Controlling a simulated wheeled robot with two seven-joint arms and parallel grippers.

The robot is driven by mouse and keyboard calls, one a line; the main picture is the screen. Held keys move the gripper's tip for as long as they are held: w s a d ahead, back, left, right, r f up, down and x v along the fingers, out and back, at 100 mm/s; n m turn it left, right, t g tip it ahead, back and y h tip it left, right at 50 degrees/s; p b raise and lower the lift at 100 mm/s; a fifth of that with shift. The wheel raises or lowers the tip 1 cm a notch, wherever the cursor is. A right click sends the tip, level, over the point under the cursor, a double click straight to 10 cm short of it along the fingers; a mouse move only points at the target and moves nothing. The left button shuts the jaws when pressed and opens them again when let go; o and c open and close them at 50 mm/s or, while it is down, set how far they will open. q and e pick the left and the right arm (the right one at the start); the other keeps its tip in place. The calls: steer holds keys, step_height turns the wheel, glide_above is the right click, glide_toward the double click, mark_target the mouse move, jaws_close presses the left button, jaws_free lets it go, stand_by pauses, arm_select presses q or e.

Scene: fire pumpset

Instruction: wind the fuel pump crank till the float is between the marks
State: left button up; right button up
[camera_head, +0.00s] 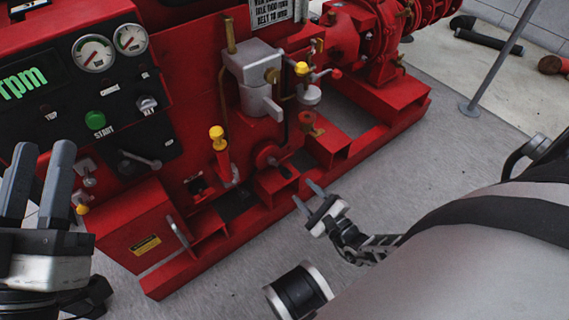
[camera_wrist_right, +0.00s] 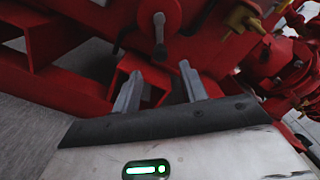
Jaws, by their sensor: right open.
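A round red disc with a small grey handle (camera_head: 268,157), which looks like the crank, sits low on the front of the red pumpset. In the right wrist view the disc and its grey handle (camera_wrist_right: 159,28) are at the top, beyond the fingertips. My right gripper (camera_head: 307,195) is open and empty, below and right of the disc, apart from it; its fingers also show in the right wrist view (camera_wrist_right: 160,72). My left gripper (camera_head: 40,150) is open and empty at the left, before the control panel. I cannot make out the float or its marks.
A red base frame (camera_head: 215,240) with open box sections runs along the floor below the disc. A yellow-topped red lever (camera_head: 218,143) stands left of the disc. A grey pump block (camera_head: 254,75) is above. Grey floor (camera_head: 225,290) in front is clear.

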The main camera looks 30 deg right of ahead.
mark_target(285, 172)
steer(key=w, duration=0.2)
steer(key=w+b, duration=0.1)
steer(key=w, duration=0.2)
steer(key=w+b, duration=0.1)
steer(key=w, duration=0.2)
steer(key=shift+w+a+f, duration=0.1)
steer(key=shift+a, duration=0.2)
arm_select(q)
steer(key=shift+s+d+r+m+h, duration=0.1)
steer(key=shift+s+r+m+h, duration=0.2)
steer(key=shift+r+m+h, duration=0.65)
steer(key=shift+s+r+m+h, duration=0.4)
steer(key=shift+m+h, duration=0.3)
steer(key=shift+m, duration=0.4)
steer(key=shift+s+d+r+m+h, duration=0.1)
steer(key=shift+s+r+m+h, duration=0.1)
steer(key=shift+r+m+h, duration=0.75)
arm_select(e)
steer(key=shift+w, duration=0.7)
arm_select(q)
steer(key=shift+f, duration=0.2)
arm_select(e)
steer(key=shift+a, duration=0.1)
jaws_close()
